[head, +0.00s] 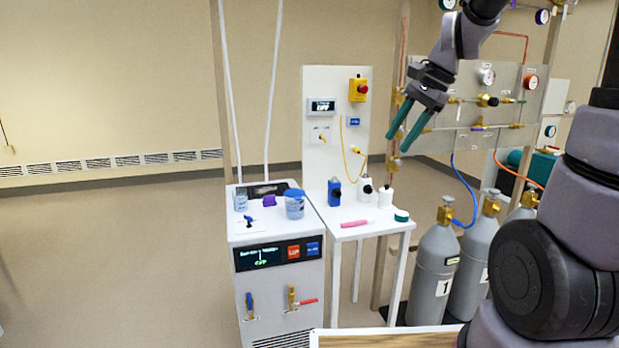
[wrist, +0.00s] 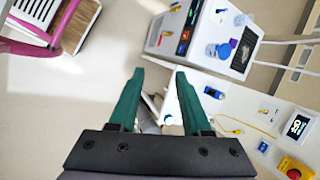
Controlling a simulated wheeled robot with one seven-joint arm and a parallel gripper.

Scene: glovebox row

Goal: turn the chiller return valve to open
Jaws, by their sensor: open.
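The chiller (head: 277,285) is a white box with a dark display panel, left of the small white table. Its front has two brass valves low down. The left valve (head: 249,305) has a blue lever pointing up and down. The right valve (head: 292,297) has a red lever pointing out to the right. I cannot read which is the return. My gripper (head: 398,143) is open and empty, high up to the right, well apart from the chiller.
The white table (head: 340,233) holds bottles and a pink item. Grey gas cylinders (head: 433,275) stand right of it, below a gas panel (head: 470,105). A wooden-topped surface edge (head: 385,338) is in front. The floor left of the chiller is clear.

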